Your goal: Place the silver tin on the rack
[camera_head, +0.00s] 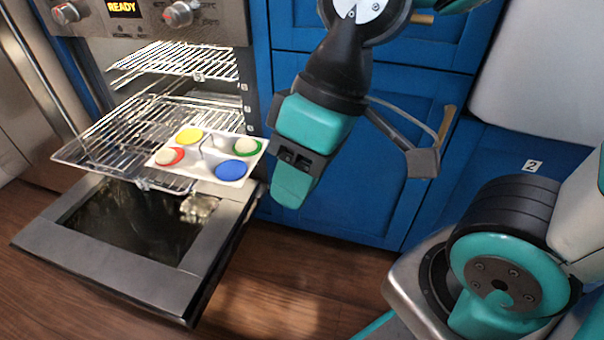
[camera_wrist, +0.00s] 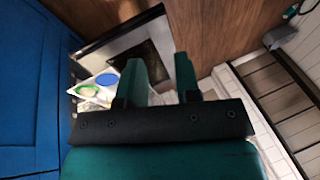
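The silver tin (camera_head: 204,161) is a pale, shallow muffin tin with yellow, red, blue and green cups. It lies on the right front part of the pulled-out oven rack (camera_head: 92,146), reaching past the rack's right side. It also shows in part at the left of the wrist view (camera_wrist: 98,96), partly hidden by my finger. My gripper (camera_head: 290,190) is to the right of the tin, apart from it, in front of the blue cabinets. In the wrist view its two fingers (camera_wrist: 160,82) stand apart with nothing between them.
The oven door (camera_head: 95,268) hangs open below the rack. A second rack (camera_head: 180,62) sits higher in the oven. Blue cabinets (camera_head: 375,195) with handles stand close behind my gripper. Wooden floor (camera_head: 290,290) is clear in front. The oven display reads READY.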

